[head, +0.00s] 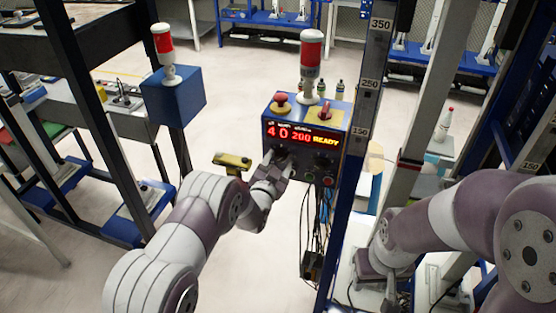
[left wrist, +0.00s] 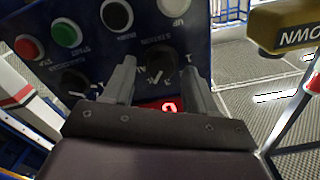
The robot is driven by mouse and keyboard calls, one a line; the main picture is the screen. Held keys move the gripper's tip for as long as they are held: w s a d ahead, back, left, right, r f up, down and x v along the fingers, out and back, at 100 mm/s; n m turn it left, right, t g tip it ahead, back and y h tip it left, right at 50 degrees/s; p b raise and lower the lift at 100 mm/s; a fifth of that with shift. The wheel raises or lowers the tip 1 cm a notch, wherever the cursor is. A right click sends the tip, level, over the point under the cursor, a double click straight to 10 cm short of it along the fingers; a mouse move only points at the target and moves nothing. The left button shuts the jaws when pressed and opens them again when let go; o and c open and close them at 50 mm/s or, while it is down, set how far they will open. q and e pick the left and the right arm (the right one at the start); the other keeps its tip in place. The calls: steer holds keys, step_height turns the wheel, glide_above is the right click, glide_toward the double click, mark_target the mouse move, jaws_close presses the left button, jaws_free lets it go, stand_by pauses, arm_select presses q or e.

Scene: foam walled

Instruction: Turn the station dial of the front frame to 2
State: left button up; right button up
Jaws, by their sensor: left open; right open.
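The control box (head: 292,116) of the front frame has a lit red display (head: 290,135) that seems to read 4, 0, 200, with READY in yellow. My left gripper (head: 281,168) is at the box's front panel, below the display. In the left wrist view, the black station dial (left wrist: 158,62) shows with its label and numbers upside down. My open left gripper's fingers (left wrist: 160,85) stand either side of the dial's line; contact cannot be told. One red digit (left wrist: 170,106) shows between them. My right gripper (head: 391,292) hangs low at the right, open, away from the box.
A second black dial (left wrist: 76,82), a red button (left wrist: 27,46) and a green button (left wrist: 66,33) are close to the fingers. A yellow pendant (head: 232,160) sticks out left of the box. A blue post (head: 366,100) stands just right of it. Cables hang below.

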arm_select(q)
steer(key=shift+w+f, duration=0.15)
steer(key=shift+w, duration=0.15)
steer(key=c, duration=1.1)
steer(key=shift+o, duration=0.2)
